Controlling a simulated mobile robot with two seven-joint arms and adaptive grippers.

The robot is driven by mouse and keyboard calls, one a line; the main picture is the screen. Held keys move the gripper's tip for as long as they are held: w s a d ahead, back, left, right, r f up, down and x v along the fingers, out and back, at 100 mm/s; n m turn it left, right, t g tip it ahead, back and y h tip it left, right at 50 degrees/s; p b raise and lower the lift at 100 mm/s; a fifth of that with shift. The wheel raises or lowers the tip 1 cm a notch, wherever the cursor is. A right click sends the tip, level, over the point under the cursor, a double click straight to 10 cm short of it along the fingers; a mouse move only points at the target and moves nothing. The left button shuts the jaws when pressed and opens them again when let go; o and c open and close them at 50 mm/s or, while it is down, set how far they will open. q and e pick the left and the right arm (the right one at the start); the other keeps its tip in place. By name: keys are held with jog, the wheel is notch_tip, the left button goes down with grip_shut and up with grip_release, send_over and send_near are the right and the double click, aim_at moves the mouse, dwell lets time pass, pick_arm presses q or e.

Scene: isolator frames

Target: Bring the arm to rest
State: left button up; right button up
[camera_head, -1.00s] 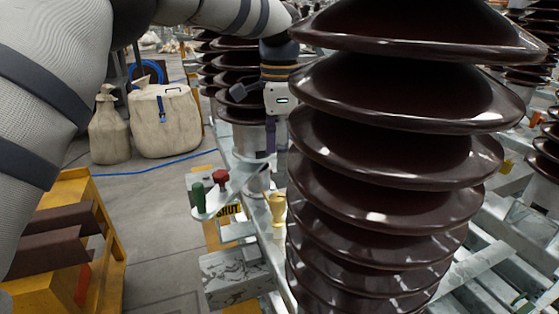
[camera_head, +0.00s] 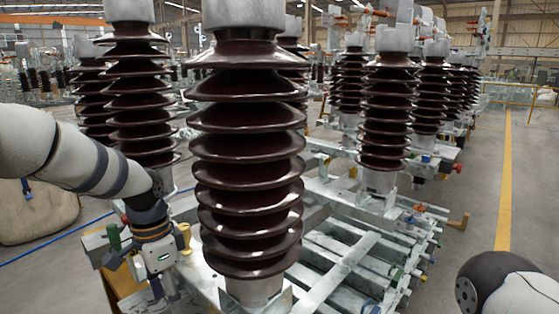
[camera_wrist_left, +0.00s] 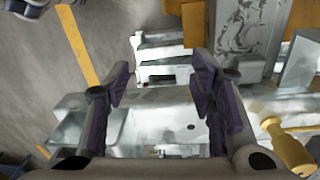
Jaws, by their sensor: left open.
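My left arm comes in from the left in the head view, bent down to the wrist beside the large brown ribbed insulator (camera_head: 248,150). My left gripper (camera_wrist_left: 162,88) is open in the left wrist view, its two dark-padded fingers apart with nothing between them. It hangs above the pale metal frame (camera_wrist_left: 165,125). A yellow handle (camera_wrist_left: 288,148) is to the right of the fingers, apart from them. The yellow handle also shows in the head view (camera_head: 184,237), right beside my wrist. A green handle (camera_head: 113,237) is left of the wrist. My right gripper is out of view.
More insulators (camera_head: 388,115) stand on steel frames behind and to the right. A beige bag (camera_head: 35,212) lies on the floor at left. The grey floor at right, with a yellow line (camera_head: 505,180), is clear apart from part of my right arm.

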pick_arm(q)
jog(key=s+d+f+n+g, duration=0.1)
jog(key=s+f+n, duration=0.1)
jog(key=s+f, duration=0.7)
jog(key=s+d+f+n, duration=0.2)
jog(key=s+f, duration=0.5)
jog(key=f, duration=0.3)
jog(key=s+a+f+n, duration=0.1)
jog(key=s+a+n, duration=0.1)
jog(key=s, duration=1)
jog(key=s+a+n+g, duration=0.1)
jog(key=s+n, duration=0.3)
jog(key=s, duration=0.8)
jog(key=shift+s+a+f+y, duration=0.3)
jog(key=shift+a+f, duration=0.1)
jog(key=shift+a, duration=0.15)
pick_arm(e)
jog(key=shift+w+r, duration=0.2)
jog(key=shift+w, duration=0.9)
pick_arm(q)
jog(key=shift+w, duration=0.1)
